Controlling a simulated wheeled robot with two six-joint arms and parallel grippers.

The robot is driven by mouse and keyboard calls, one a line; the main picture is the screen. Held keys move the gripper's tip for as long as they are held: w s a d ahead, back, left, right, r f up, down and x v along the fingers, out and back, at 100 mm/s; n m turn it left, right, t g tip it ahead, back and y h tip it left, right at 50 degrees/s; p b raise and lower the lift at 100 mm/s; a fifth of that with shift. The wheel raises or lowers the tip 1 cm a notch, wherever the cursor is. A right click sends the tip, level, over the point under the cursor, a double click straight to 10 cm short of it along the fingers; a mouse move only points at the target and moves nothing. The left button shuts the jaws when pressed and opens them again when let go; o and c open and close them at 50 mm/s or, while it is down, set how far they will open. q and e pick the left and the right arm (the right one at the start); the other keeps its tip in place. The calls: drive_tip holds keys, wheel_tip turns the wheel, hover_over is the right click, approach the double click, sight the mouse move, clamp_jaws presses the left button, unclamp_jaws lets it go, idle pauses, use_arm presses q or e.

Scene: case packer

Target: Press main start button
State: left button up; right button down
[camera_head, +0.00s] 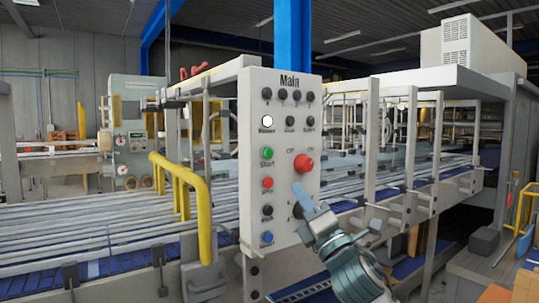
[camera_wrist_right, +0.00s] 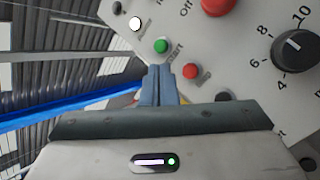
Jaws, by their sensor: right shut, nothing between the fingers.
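The grey control panel labelled "Main" (camera_head: 283,100) stands upright in the middle of the head view. Its green start button (camera_head: 267,153) is on the left side, above a small red button (camera_head: 267,183). In the right wrist view the green button (camera_wrist_right: 161,46) shows just beyond my fingertips, with the small red button (camera_wrist_right: 190,71) to their right. My right gripper (camera_head: 299,187) is shut and empty, in front of the panel's lower right part in the head view. Whether its tips touch the panel cannot be told. My left gripper is not in view.
A large red knob (camera_head: 303,163) sits right of the green button. A black dial (camera_wrist_right: 295,48) shows in the wrist view. A white lamp (camera_head: 267,121) is lit above the start button. A yellow rail (camera_head: 187,185) and conveyor (camera_head: 70,228) lie left of the panel.

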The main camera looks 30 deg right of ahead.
sight(268, 153)
wheel_tip(268, 153, up, 6)
drive_tip(key=s+n+t+y, duration=0.1)
drive_tip(key=s+n+y, duration=0.1)
drive_tip(key=n+y, duration=0.2)
drive_tip(key=shift+s+a+r+n, duration=0.15)
drive_tip(key=shift+r+n, duration=0.1)
drive_tip(key=shift+n, duration=0.45)
drive_tip(key=w+p, duration=0.2)
drive_tip(key=w, duration=0.1)
drive_tip(key=w+p, duration=0.5)
drive_tip(key=p, duration=0.1)
drive_tip(key=shift+w+a, duration=0.35)
drive_tip(key=shift+w, duration=0.05)
idle(1.0)
